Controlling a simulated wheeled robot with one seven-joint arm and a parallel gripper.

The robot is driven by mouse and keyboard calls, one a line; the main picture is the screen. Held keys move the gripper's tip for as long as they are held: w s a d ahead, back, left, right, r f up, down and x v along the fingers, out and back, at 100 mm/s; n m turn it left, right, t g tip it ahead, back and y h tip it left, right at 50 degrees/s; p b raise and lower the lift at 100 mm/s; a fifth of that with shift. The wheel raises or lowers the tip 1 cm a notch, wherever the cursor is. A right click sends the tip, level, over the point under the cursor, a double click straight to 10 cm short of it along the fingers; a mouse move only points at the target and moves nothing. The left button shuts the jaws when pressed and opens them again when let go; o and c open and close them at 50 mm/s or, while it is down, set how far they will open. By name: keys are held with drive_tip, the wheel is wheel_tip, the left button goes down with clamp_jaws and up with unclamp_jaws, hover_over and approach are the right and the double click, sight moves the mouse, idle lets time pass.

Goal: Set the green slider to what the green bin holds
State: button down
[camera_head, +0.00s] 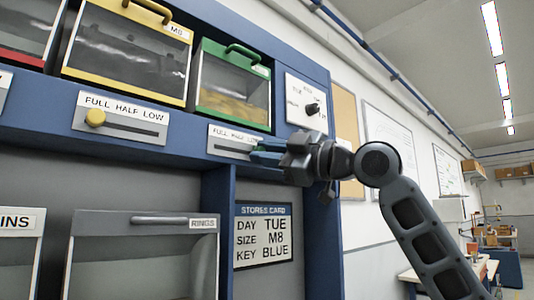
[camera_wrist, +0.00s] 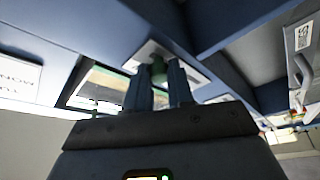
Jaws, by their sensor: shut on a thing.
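The green bin (camera_head: 265,72) is at the upper middle, with a clear front and a green handle. Yellowish contents (camera_head: 230,106) show in its lower part, reaching up to very roughly half of the front. The green slider's plate (camera_head: 220,145), marked FULL HALF LOW, is below it. My gripper (camera_head: 262,155) is at the right part of this plate and hides the knob there. In the wrist view the green knob (camera_wrist: 158,69) sits between the fingertips of my gripper (camera_wrist: 160,80), which is shut on it. The knob appears towards the LOW end; its exact position is covered.
The yellow bin (camera_head: 75,72), left, has a slider with a yellow knob (camera_head: 95,117) at FULL. A rotary dial (camera_head: 312,108) is to the right of the green bin. A stores card (camera_head: 263,236) and a RINGS bin (camera_head: 145,219) are below.

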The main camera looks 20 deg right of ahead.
drive_tip(key=a, duration=0.2)
drive_tip(key=s+a, duration=0.1)
drive_tip(key=shift+s+a, duration=0.1)
drive_tip(key=shift+a, duration=0.3)
drive_tip(key=c, duration=1)
unclamp_jaws()
drive_tip(key=shift+o, duration=0.2)
drive_tip(key=b+v, duration=0.2)
drive_tip(key=v, duration=0.5)
drive_tip(key=shift+s+d, duration=0.2)
drive_tip(key=shift+s, duration=0.15)
drive_tip(key=shift+f, duration=0.1)
